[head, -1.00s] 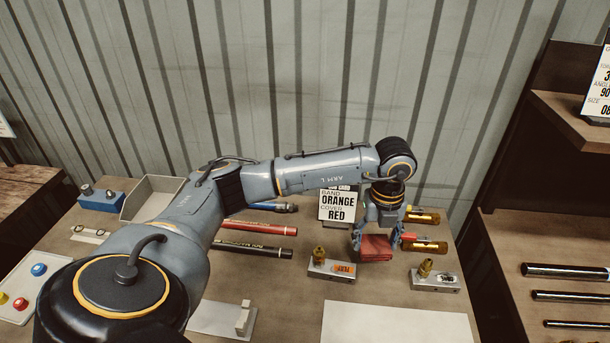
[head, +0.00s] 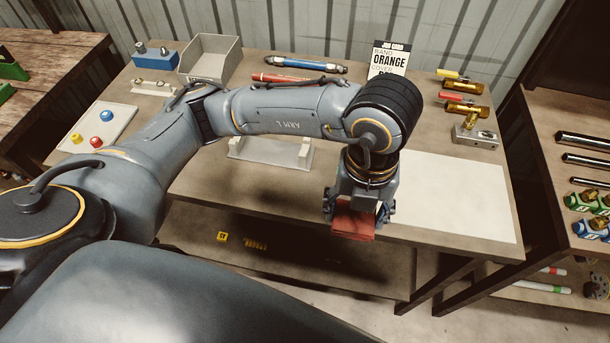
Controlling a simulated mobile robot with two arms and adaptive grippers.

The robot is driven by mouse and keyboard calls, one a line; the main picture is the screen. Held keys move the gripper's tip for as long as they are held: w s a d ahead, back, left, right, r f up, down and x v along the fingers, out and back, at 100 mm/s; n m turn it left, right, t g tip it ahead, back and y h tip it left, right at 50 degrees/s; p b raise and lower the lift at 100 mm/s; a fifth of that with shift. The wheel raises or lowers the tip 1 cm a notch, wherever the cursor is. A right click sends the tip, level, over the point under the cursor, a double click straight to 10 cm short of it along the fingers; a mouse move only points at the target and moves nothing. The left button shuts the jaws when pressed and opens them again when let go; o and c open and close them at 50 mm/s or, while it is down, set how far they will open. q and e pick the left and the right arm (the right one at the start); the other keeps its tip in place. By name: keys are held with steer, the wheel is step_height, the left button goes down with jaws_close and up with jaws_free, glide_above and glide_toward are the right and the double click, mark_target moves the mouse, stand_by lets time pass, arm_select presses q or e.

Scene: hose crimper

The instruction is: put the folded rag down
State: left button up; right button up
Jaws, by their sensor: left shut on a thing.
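The folded rag (head: 352,224) is a red, flat bundle in the head view, low and right of the middle. My left gripper (head: 354,211) points down and is shut on it. The rag hangs at the front edge of the workbench (head: 270,192), beside the left part of the white sheet (head: 458,196). Whether the rag touches anything below it cannot be told. My right gripper is not in view.
A grey bracket (head: 268,152) stands left of the gripper. An open grey bin (head: 212,60), a job card (head: 389,58), markers and brass fittings (head: 467,110) lie farther back. A lower shelf (head: 300,262) is under the bench. Shelving (head: 570,185) stands at right.

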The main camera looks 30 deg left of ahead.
arm_select(q)
steer(key=shift+s, duration=0.75)
steer(key=shift+a+f, duration=0.1)
steer(key=shift+a, duration=0.15)
steer(key=w+a+f+p, duration=0.1)
steer(key=w+a+f, duration=0.1)
steer(key=w, duration=0.1)
steer(key=w+a+f+p, duration=0.1)
steer(key=w+a+f, duration=0.1)
steer(key=w+f, duration=0.1)
steer(key=w+a+f+p, duration=0.1)
steer(key=w+a+f, duration=0.1)
steer(key=w, duration=0.3)
steer(key=shift+f, duration=0.7)
steer(key=shift+w+a+f+p, duration=0.15)
steer(key=shift+w+f+p, duration=0.15)
steer(key=shift+w+f, duration=0.25)
step_height(320, 180, down, 3)
steer(key=shift+a+p, duration=0.1)
steer(key=shift+p, duration=0.85)
steer(key=shift+f, duration=0.15)
steer(key=shift+f, duration=0.15)
